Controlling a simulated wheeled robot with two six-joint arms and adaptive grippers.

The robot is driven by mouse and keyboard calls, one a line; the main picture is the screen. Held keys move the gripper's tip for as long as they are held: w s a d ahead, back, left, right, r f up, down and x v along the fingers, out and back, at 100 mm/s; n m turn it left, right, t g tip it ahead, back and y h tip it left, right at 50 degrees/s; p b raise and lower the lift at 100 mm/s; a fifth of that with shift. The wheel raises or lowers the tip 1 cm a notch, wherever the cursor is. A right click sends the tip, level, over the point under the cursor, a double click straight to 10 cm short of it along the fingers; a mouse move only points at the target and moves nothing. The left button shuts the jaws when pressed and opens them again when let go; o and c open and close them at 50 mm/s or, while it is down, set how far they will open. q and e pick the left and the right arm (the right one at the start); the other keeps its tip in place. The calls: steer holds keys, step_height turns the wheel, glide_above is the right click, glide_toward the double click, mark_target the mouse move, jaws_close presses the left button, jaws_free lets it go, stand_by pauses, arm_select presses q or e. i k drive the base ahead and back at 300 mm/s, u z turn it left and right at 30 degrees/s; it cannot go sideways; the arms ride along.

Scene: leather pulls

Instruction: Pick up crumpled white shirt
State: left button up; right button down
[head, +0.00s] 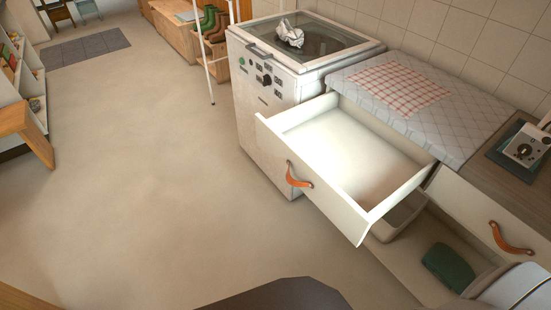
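A crumpled white shirt (290,34) lies in a small heap on the dark glass top of a white washing machine (265,95), toward the back of the picture. Nothing touches it except the top it rests on. Neither of my grippers shows in the head view, so their state is hidden.
An empty white drawer (340,150) with a leather pull (298,175) stands open beside the machine. A quilted grey cover (470,120) with a red checked cloth (400,88) lies on the counter. A green item (447,267) sits low at right. The floor (150,170) at left is clear.

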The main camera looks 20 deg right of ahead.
mark_target(295, 37)
steer(key=u, duration=0.5)
steer(key=i, duration=4.7)
steer(key=z, duration=3.7)
